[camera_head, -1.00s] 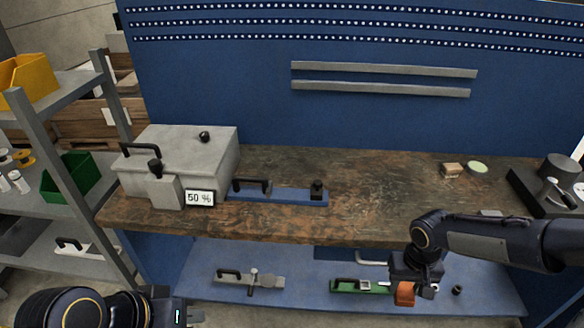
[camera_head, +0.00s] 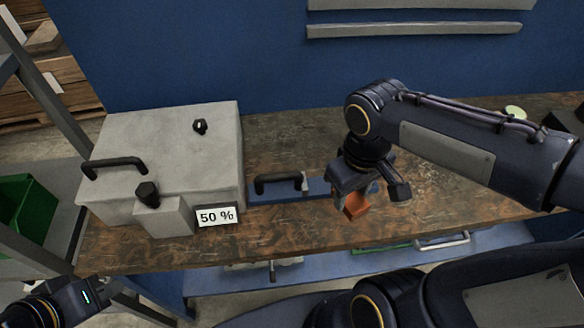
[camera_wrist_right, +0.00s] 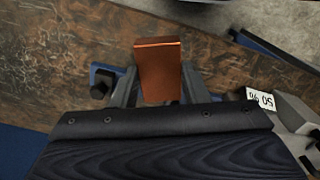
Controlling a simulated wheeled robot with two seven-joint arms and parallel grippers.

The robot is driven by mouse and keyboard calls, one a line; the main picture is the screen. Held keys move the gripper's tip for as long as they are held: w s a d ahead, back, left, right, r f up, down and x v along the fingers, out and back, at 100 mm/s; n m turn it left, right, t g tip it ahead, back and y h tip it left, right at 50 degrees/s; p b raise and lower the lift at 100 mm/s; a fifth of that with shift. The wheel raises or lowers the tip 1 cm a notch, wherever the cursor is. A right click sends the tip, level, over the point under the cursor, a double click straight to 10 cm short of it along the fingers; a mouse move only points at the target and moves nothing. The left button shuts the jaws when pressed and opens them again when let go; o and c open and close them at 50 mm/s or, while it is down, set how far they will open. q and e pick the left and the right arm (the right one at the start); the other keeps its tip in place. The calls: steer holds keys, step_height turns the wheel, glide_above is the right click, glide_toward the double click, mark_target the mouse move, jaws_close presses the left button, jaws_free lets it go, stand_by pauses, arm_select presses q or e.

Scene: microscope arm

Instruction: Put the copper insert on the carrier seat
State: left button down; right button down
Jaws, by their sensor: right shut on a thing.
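The copper insert (camera_head: 356,207) is an orange block held in my right gripper (camera_head: 370,190), above the workbench. In the right wrist view the copper insert (camera_wrist_right: 160,68) sits between the two fingers of my right gripper (camera_wrist_right: 160,92), which is shut on it. A blue carrier plate (camera_head: 318,187) with a black handle (camera_head: 278,182) lies on the bench. Its right part is hidden behind my right gripper, and I cannot make out the seat. In the wrist view a black knob (camera_wrist_right: 101,84) shows beside the left finger. My left gripper (camera_head: 85,296) is at the lower left, its fingers unclear.
A grey box (camera_head: 180,150) with a black handle and knobs stands left of the carrier, with a "50 %" sign (camera_head: 216,216) at its front. The wooden bench (camera_head: 285,222) is bare in front of the carrier. A blue shelf (camera_head: 330,266) with parts lies below the bench.

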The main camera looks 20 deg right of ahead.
steer(key=w+f+p, duration=0.1)
steer(key=w+f, duration=0.3)
steer(key=w, duration=0.5)
glide_above(320, 185)
steer(key=f, duration=0.5)
steer(key=shift+s+p, duration=0.25)
steer(key=shift+p, duration=0.05)
steer(key=shift+w+f, duration=0.1)
steer(key=shift+f, duration=0.15)
step_height(320, 185, down, 3)
steer(key=shift+w+f, duration=0.15)
steer(key=shift+f, duration=0.05)
steer(key=shift+f, duration=0.15)
steer(key=c, duration=1.1)
jaws_free()
steer(key=shift+c, duration=0.2)
steer(key=shift+o, duration=0.2)
